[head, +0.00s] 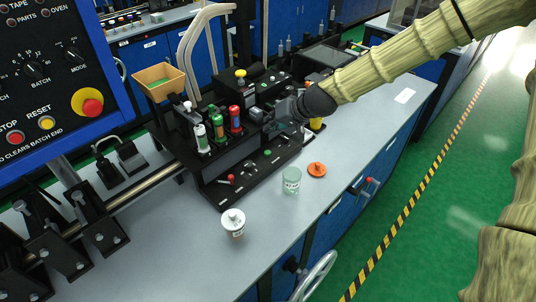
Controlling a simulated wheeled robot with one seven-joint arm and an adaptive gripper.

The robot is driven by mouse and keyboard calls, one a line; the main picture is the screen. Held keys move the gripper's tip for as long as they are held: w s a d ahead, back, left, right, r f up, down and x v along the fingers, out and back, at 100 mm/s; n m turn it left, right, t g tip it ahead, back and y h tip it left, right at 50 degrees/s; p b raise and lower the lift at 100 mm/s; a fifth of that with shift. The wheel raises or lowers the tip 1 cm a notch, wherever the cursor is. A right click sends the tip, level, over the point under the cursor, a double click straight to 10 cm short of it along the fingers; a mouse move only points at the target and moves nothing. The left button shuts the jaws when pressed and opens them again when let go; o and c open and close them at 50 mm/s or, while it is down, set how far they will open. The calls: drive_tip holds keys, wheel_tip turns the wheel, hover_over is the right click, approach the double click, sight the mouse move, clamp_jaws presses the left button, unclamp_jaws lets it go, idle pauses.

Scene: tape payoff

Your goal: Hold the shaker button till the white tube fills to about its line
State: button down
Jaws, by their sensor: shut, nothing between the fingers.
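The black machine (225,168) stands on the grey bench. My gripper (276,127) is shut and empty, at the machine's right side, right of the tubes. Its fingertips are dark against the machine, so I cannot tell whether they touch it. I cannot pick out which control is the shaker button; my gripper may hide it.
A white lidded jar (233,223), a translucent greenish cup (291,181) and an orange lid (316,169) sit on the bench in front. A tan bin (159,82) stands at the left. The control panel (45,85) fills the upper left. The bench at right is mostly clear.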

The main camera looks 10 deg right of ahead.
sight(269, 150)
drive_tip(key=shift+f+b, duration=2.15)
drive_tip(key=shift+f, duration=1.35)
drive_tip(key=shift+f, duration=0.1)
drive_tip(key=shift+f+b, duration=0.3)
drive_tip(key=shift+f+b, duration=0.3)
drive_tip(key=shift+f, duration=0.15)
drive_tip(key=shift+r, duration=0.1)
idle(1.2)
drive_tip(key=shift+a+r+p, duration=0.1)
drive_tip(key=shift+r+p, duration=0.5)
drive_tip(key=shift+r, duration=0.2)
drive_tip(key=shift+r+p, duration=1.75)
drive_tip(key=shift+r, duration=0.75)
